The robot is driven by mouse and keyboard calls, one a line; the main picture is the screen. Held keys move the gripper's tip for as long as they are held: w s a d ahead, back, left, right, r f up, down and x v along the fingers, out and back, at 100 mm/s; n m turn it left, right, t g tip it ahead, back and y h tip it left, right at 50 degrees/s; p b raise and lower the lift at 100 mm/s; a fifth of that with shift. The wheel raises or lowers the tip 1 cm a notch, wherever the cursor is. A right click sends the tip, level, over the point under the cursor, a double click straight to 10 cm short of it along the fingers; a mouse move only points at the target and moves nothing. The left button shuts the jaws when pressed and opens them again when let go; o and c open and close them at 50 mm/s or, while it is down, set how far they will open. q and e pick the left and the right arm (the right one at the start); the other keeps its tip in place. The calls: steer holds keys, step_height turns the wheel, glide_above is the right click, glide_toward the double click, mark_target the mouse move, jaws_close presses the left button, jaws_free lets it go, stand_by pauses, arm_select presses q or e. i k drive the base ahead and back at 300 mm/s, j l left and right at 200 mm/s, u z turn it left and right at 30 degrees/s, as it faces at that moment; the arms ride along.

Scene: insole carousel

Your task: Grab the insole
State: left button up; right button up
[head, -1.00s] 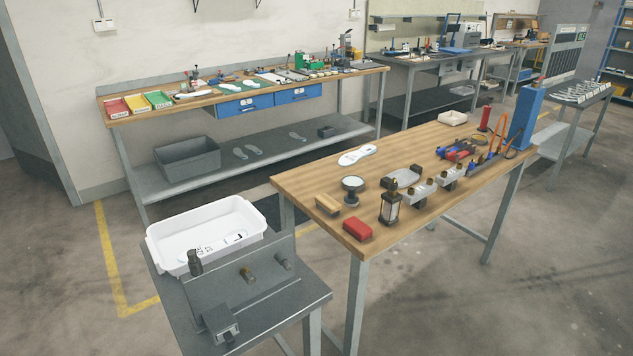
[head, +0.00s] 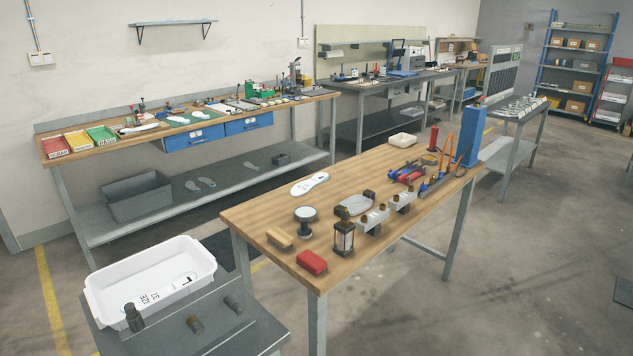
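A white insole (head: 310,184) lies flat on the near wooden bench (head: 262,219), close to its back edge. Another insole, partly seen with dark print on it, lies in the white tray (head: 97,301) at the lower left. More pale insoles lie on the green mat (head: 197,120) of the back bench, and several lie on its lower shelf (head: 228,183). Neither of my grippers is in view.
The near bench holds a round-topped stand (head: 305,216), a brush (head: 279,238), a red block (head: 312,262), a lantern-like bottle (head: 344,239), metal fixtures (head: 374,218), and a tall blue box (head: 471,135). Open concrete floor (head: 500,270) lies to the right.

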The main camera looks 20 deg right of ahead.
mark_target(302, 188)
steer(key=i+l+z, duration=0.35)
steer(key=i+l, duration=1.8)
steer(key=l, duration=0.1)
